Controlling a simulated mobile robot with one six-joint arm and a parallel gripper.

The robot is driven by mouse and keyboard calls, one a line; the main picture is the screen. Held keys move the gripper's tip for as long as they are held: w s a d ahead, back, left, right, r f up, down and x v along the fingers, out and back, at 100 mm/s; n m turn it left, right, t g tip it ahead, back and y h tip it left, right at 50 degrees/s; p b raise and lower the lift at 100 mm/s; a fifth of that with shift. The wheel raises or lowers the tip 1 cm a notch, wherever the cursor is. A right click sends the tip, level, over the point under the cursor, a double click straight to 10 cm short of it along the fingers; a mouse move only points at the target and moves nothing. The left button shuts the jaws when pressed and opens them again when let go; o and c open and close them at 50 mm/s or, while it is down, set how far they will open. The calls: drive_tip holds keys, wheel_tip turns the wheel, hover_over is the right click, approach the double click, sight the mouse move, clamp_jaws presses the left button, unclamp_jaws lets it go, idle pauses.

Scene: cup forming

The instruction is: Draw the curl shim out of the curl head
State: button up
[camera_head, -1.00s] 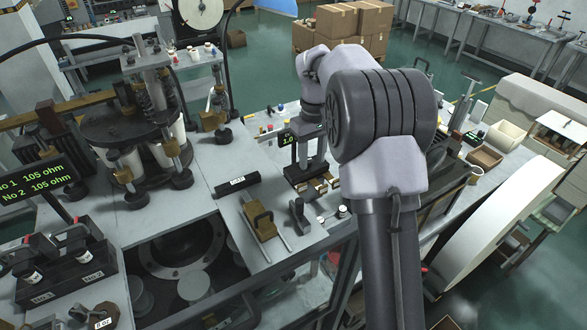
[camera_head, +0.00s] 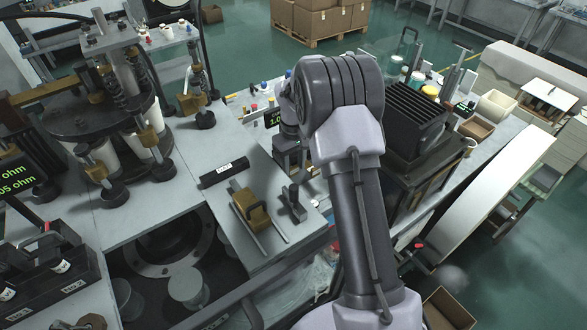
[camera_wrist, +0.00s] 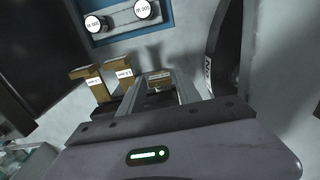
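Two more labelled brass pieces stand left of the fingers, one farther left (camera_wrist: 86,73) and one nearer (camera_wrist: 121,74). The dark body under these pieces is mostly hidden, so I cannot clearly make out the curl head. In the head view, my arm covers that spot; a display reading 1.0 (camera_head: 274,121) shows beside it.
In the wrist view, a black curved part (camera_wrist: 223,50) stands close on the right, and a blue-edged plate (camera_wrist: 122,18) with two round caps lies beyond. In the head view, a brass slide (camera_head: 250,208) and a black lever (camera_head: 293,203) stand nearby on the bench.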

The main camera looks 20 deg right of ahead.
drive_tip(key=shift+f, duration=0.7)
clamp_jaws()
idle(1.0)
